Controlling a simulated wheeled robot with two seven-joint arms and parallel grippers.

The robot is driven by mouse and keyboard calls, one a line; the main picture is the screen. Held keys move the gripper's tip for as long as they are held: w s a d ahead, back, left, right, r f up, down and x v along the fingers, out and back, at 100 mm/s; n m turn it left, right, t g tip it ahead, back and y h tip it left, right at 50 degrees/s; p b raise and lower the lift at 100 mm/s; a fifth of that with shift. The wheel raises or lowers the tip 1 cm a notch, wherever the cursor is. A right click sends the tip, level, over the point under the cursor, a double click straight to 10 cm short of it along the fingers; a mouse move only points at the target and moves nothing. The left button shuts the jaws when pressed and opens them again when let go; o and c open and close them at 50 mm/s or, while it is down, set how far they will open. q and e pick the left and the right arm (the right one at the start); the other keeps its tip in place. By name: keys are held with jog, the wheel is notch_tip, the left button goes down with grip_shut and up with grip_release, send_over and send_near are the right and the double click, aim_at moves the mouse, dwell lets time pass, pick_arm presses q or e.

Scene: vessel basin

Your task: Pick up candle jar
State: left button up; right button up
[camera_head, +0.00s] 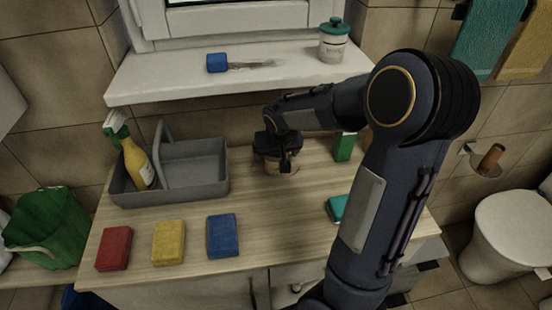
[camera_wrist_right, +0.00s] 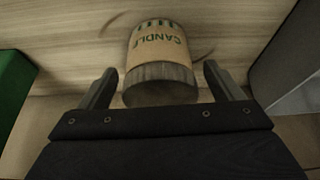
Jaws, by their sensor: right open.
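The candle jar (camera_wrist_right: 162,55) is tan with a darker grey-brown lid and green "CANDLE" lettering. In the wrist view it lies between the fingers of my right gripper (camera_wrist_right: 158,78), with visible gaps at both sides of the lid. In the head view the jar (camera_head: 280,168) is on the wooden counter, mostly hidden under my right gripper (camera_head: 286,160). The right gripper is open and holds nothing. My left gripper is not in view.
A grey caddy (camera_head: 205,182) with a yellow spray bottle (camera_head: 138,165) stands left of the jar. A green box (camera_head: 344,147) stands to its right. Red (camera_head: 114,249), yellow (camera_head: 168,243) and blue (camera_head: 222,236) sponges lie in front. A shelf (camera_head: 180,80) overhangs the back.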

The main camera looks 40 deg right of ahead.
jog(key=c, duration=1.2)
